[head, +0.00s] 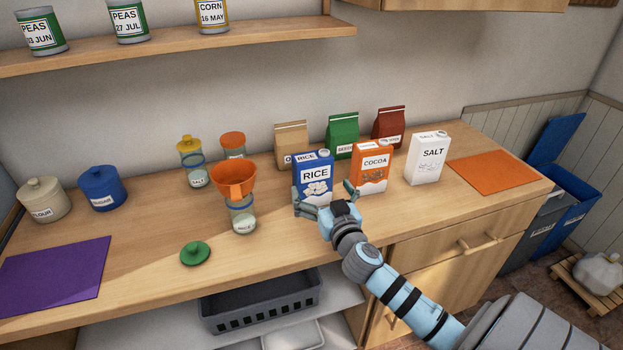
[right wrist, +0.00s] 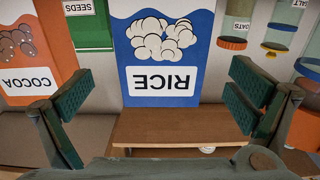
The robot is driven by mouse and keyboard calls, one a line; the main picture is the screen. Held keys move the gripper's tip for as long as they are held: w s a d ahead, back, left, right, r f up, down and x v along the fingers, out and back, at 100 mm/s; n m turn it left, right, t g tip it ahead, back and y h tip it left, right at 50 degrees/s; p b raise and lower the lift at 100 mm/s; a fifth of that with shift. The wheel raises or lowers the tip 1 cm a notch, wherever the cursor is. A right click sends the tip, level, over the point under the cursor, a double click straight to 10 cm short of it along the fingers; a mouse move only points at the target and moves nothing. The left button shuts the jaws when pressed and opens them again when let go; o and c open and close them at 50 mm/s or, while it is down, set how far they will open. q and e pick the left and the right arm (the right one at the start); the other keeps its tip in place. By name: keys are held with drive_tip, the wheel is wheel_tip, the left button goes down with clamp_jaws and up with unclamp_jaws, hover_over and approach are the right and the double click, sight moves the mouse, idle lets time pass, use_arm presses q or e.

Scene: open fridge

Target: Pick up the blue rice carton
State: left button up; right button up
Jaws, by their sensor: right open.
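The blue rice carton (head: 315,174) stands upright on the wooden counter, left of the cocoa carton. In the right wrist view the carton (right wrist: 161,60) appears upside down, between and beyond the two fingers. My right gripper (head: 325,203) is in front of the carton with its fingers spread, one toward each side. In the right wrist view the gripper (right wrist: 160,100) is open, and a gap shows between each finger pad and the carton. The carton's lower part is partly hidden by the gripper in the head view. My left gripper is not in view.
The orange cocoa carton (head: 369,166) stands close on the right, with the white salt carton (head: 427,158) beyond. A jar with an orange funnel (head: 233,178) stands on the left. Paper bags (head: 342,135) stand behind. A green lid (head: 195,253) lies on the counter (head: 145,235).

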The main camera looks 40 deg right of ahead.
drive_tip(key=x, duration=0.6)
drive_tip(key=shift+w+f, duration=0.1)
drive_tip(key=shift+w, duration=0.1)
drive_tip(key=shift+s, duration=0.1)
drive_tip(key=c, duration=1.6)
drive_tip(key=shift+o, duration=0.2)
wheel_tip(320, 180, up, 11)
drive_tip(key=p, duration=0.5)
drive_tip(key=shift+f, duration=0.25)
wheel_tip(320, 180, up, 10)
drive_tip(key=p, duration=0.2)
hover_over(316, 181)
drive_tip(key=w, duration=0.3)
drive_tip(key=shift+s+d+f, duration=0.25)
drive_tip(key=shift+d, duration=0.15)
